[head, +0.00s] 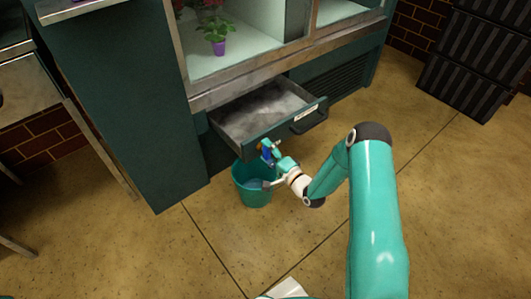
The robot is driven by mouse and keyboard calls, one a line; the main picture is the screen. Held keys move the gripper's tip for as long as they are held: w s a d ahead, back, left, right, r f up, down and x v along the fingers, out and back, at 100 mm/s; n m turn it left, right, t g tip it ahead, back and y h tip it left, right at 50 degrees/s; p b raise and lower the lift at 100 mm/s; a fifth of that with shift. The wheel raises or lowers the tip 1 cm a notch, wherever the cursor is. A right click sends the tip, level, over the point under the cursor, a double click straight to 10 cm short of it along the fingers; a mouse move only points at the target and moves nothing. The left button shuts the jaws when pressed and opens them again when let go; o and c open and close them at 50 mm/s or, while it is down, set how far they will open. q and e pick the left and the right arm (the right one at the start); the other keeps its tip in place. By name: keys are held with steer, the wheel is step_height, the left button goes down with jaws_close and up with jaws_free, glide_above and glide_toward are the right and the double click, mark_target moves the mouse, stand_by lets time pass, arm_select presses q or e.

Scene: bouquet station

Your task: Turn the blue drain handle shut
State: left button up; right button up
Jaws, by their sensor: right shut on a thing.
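The blue drain handle (266,153) is a small blue piece below the open drawer, above the teal bucket (252,187). A small orange-brown bit, perhaps the tap body, shows beside it. My right gripper (270,157) is at the handle, its fingers shut on it. The fingers hide part of the handle, so its exact angle is hard to tell. The bucket stands on the floor under the handle, with something bluish inside. My left gripper is not in view.
The drawer (265,113) is pulled out of the green cabinet just above my gripper. A purple-potted plant (218,40) stands in the display case. Dark stacked crates (475,60) stand at the back right. The floor right of my arm is clear.

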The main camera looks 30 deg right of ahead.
steer(key=shift+d+f, duration=0.15)
steer(key=shift+d, duration=0.05)
steer(key=o, duration=1.1)
steer(key=shift+c, duration=0.2)
steer(key=shift+o, duration=0.5)
steer(key=shift+a, duration=0.1)
steer(key=shift+s, duration=0.1)
steer(key=s, duration=1.1)
steer(key=shift+s+d, duration=0.4)
steer(key=shift+d, duration=0.05)
